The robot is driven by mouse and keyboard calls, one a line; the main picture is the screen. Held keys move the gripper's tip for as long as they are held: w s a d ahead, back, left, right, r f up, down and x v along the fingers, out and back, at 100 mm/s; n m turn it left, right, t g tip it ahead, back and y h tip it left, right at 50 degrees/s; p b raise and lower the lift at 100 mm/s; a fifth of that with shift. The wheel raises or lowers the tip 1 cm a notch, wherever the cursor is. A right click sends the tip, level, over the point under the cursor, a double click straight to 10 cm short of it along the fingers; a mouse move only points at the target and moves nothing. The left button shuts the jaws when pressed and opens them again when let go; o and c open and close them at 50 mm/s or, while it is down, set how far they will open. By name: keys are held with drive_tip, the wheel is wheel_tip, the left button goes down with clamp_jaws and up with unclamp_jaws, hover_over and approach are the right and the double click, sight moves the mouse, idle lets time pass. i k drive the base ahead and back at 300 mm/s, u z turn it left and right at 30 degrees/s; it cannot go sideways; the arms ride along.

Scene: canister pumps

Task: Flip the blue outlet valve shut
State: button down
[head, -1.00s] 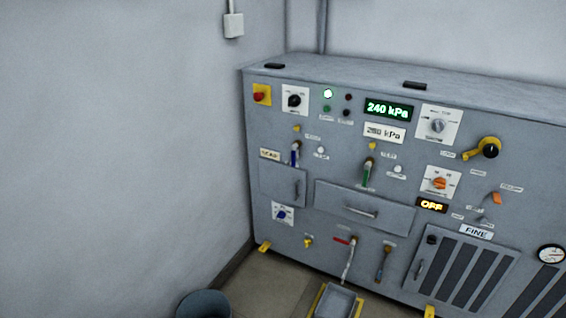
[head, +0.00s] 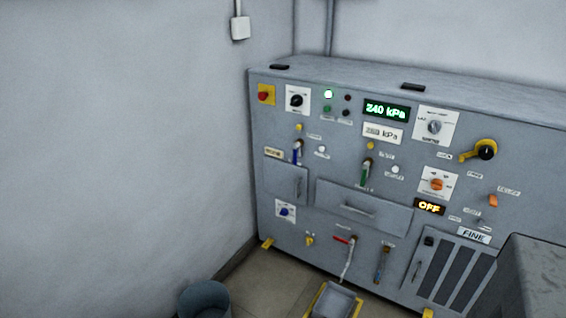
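A blue-handled lever valve (head: 297,152) is on the upper left of the grey machine front, its handle roughly upright. A second small valve with a blue handle (head: 379,270) hangs low on the panel, to the right of a red-handled valve (head: 343,240). The labels are too small to read, so I cannot tell which blue one is the outlet. A blue knob (head: 285,211) is on a white plate at the lower left. My gripper is not in view.
The grey machine (head: 232,0) has a green-handled valve (head: 366,172), a drawer (head: 360,205), a "240 kPa" display (head: 387,111) and an "OFF" display (head: 429,207). A bin (head: 204,300) and tray (head: 334,302) are on the floor. A grey part, probably mine, covers the lower right.

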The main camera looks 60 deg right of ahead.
sight(296, 145)
drive_tip(key=u, duration=0.7)
drive_tip(key=k, duration=1.15)
drive_tip(key=z, duration=0.9)
drive_tip(key=i, duration=1.05)
drive_tip(key=u, duration=0.1)
